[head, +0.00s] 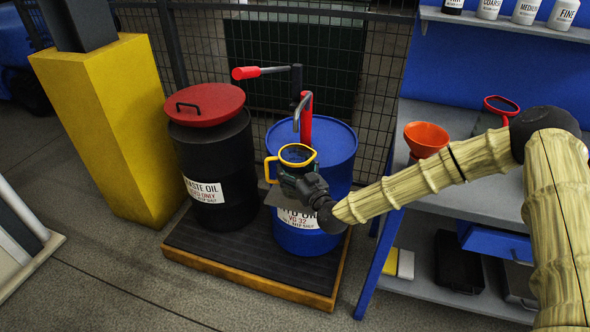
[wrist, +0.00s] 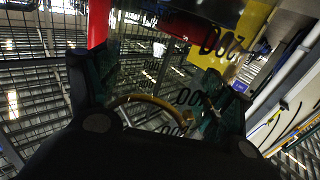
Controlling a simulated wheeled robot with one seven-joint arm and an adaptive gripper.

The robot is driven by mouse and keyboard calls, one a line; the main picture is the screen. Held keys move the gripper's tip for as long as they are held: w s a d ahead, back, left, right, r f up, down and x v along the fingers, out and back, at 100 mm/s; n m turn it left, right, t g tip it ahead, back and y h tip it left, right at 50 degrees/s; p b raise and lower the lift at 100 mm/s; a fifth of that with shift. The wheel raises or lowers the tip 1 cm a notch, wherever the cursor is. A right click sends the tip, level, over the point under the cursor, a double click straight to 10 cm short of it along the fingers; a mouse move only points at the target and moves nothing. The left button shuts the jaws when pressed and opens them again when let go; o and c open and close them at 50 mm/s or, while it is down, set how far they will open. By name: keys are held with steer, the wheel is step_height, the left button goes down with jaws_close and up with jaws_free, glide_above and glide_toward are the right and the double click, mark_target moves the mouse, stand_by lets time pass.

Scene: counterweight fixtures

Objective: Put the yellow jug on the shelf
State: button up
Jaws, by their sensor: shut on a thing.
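The yellow jug (head: 268,169) has a yellow rim and handle, with a dark interior. In the head view it is upright in front of the blue drum, below the pump spout. My gripper (head: 300,184) is shut on its near side. In the wrist view a yellow curved edge of the jug and black numbers on its clear wall show between my fingers (wrist: 150,108). How much liquid it holds cannot be told. The shelf unit (head: 472,208) stands at the right, with a grey worktop, a lower level and a high shelf (head: 510,27); my arm hides part of it.
A hand pump with a red handle (head: 246,72) rises from the blue drum (head: 341,142). A black waste oil drum (head: 215,160) stands beside it on a low platform (head: 250,275). An orange funnel (head: 426,138) sits on the worktop. Several bottles (head: 525,11) stand on the high shelf.

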steer(key=shift+f, duration=0.25)
steer(key=shift+f, duration=0.15)
steer(key=o, duration=1)
steer(key=shift+o, duration=0.2)
steer(key=v, duration=1.2)
steer(key=shift+b, duration=0.45)
